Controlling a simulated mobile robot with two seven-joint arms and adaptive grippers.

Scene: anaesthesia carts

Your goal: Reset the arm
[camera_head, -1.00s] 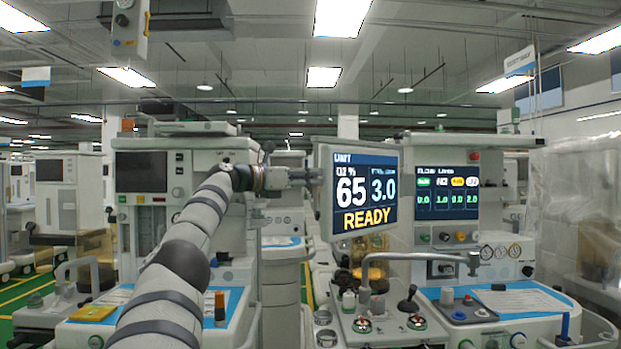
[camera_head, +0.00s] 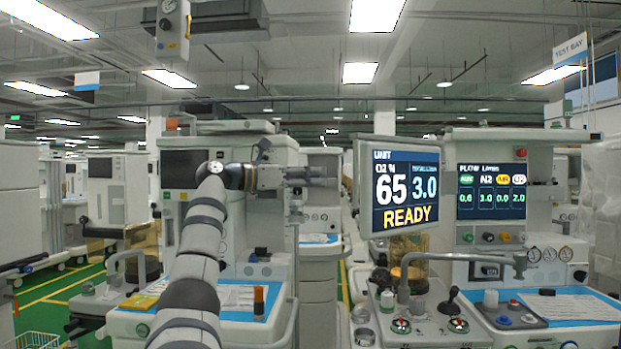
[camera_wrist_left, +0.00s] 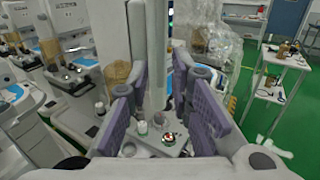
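My left arm comes in from the lower left in the head view. My left gripper (camera_head: 326,174) points right in mid-air, just left of the tilted monitor (camera_head: 403,187) that reads "65", "3.0" and "READY". A gap shows between the fingertips and the monitor's edge in the picture. In the left wrist view, the purple-padded fingers of my left gripper (camera_wrist_left: 168,90) stand wide apart. Nothing is gripped between them. My right arm and gripper are in neither view.
An anaesthesia cart (camera_head: 541,222) with a second display stands at the right, its metal handle (camera_head: 465,260) in front. Another cart (camera_head: 183,178) stands behind my left arm. The wrist view shows a white shelf trolley (camera_wrist_left: 275,90) and open green floor (camera_wrist_left: 272,135).

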